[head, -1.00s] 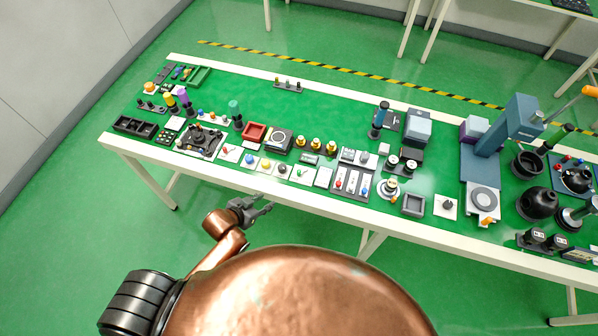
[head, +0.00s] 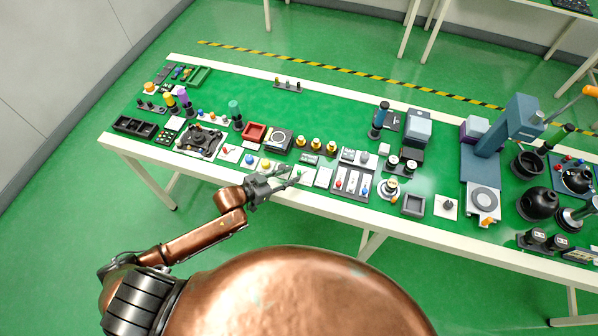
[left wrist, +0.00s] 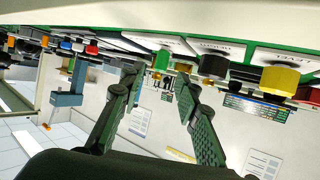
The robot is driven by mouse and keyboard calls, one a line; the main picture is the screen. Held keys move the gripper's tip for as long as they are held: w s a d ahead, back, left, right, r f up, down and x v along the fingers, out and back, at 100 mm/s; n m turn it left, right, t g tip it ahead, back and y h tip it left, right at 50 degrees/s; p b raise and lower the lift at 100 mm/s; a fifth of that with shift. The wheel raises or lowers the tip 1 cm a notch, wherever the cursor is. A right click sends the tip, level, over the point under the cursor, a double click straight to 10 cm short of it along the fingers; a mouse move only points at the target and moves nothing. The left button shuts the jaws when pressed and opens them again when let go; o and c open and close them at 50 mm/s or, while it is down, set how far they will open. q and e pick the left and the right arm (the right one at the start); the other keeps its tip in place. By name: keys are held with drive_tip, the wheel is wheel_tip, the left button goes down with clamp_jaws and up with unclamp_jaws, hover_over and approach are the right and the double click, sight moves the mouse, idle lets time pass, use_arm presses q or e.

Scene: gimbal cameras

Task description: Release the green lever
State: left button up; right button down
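The green lever (left wrist: 161,60) is a small green piece on a white plate, seen upside down in the left wrist view. In the head view its white plate (head: 304,177) is at the table's front edge, partly covered by my fingers. My left gripper (head: 292,180) is at that front edge, by the plate. In the left wrist view the two fingers of this gripper (left wrist: 160,80) are apart with nothing held, and the green piece shows in the gap between the tips. Whether they touch it cannot be told. My right gripper is not in view.
A yellow knob (left wrist: 280,79) and a black knob (left wrist: 213,66) sit on plates close by. The table's back middle is mostly clear.

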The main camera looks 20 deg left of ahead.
sight(299, 171)
use_arm(q)
drive_tip(key=x, duration=0.5)
drive_tip(key=shift+f, duration=0.1)
drive_tip(key=shift+c, duration=0.5)
clamp_jaws()
